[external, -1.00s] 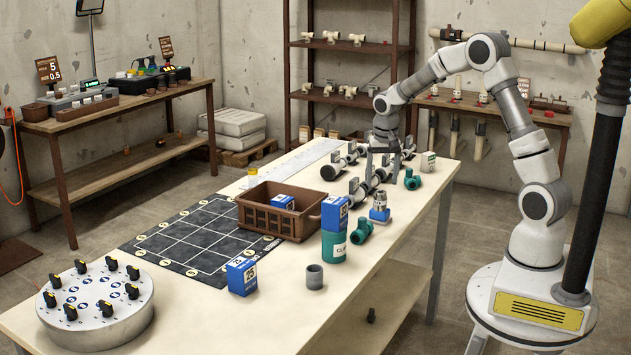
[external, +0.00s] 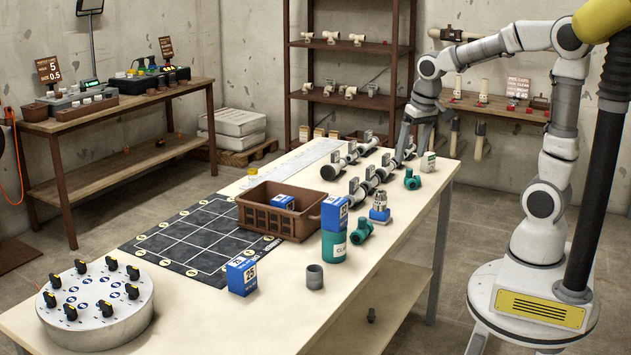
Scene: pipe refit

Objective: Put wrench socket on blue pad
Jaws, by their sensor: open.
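A silver metal piece that looks like the wrench socket (external: 380,199) stands upright on a small blue pad (external: 379,216) on the right part of the workbench. The two appear to touch. My gripper (external: 413,150) is open, its fingers pointing down over the far right end of the workbench. It is behind and to the right of the socket, clear of it. No object shows between the fingers.
A green fitting (external: 362,231) lies just in front of the pad, and another (external: 412,180) stands behind it. Valve pipes (external: 366,186) lie to the left. A green can (external: 334,245) and a brown crate (external: 262,218) stand nearer. The front right bench edge is clear.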

